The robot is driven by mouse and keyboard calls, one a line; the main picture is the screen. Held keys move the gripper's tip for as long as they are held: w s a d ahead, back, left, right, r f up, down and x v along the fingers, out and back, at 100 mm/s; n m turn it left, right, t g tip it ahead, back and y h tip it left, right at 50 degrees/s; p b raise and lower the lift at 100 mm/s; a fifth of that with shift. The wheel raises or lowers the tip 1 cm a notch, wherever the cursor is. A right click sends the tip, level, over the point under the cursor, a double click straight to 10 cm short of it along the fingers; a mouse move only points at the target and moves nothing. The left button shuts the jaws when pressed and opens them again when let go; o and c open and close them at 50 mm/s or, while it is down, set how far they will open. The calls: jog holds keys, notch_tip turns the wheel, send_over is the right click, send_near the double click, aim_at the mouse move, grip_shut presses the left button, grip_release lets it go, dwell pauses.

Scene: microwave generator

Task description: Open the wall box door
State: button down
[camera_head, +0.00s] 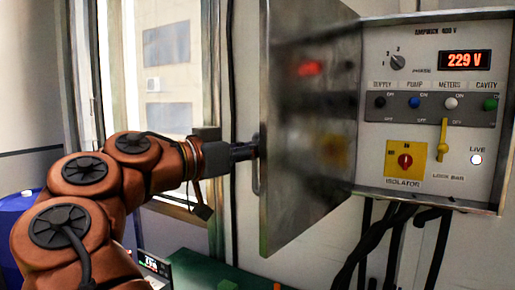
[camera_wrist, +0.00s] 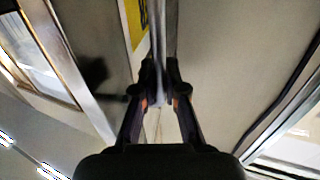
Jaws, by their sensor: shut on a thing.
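The wall box (camera_head: 440,110) hangs at the right in the head view, with its panel of switches exposed. Its grey metal door (camera_head: 310,130) stands swung well open to the left, and its inner face blurrily reflects the panel. My gripper (camera_head: 252,150) is at the door's free edge, shut on the upright door handle (camera_head: 256,170). In the wrist view my gripper (camera_wrist: 160,88) has both fingers closed around the thin handle bar (camera_wrist: 157,50). The exact finger contact is partly hidden by the fingers.
A window (camera_head: 165,70) is behind my arm at the left. A blue drum (camera_head: 15,215) stands at the lower left. A small device with a display (camera_head: 153,264) is below my arm. Black cables (camera_head: 385,240) hang under the box.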

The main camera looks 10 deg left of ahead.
jog(key=c, duration=1.2)
grip_release()
jog(key=shift+s+a, duration=0.1)
jog(key=v, duration=0.7)
jog(key=shift+s, duration=0.2)
jog(key=shift+a, duration=0.15)
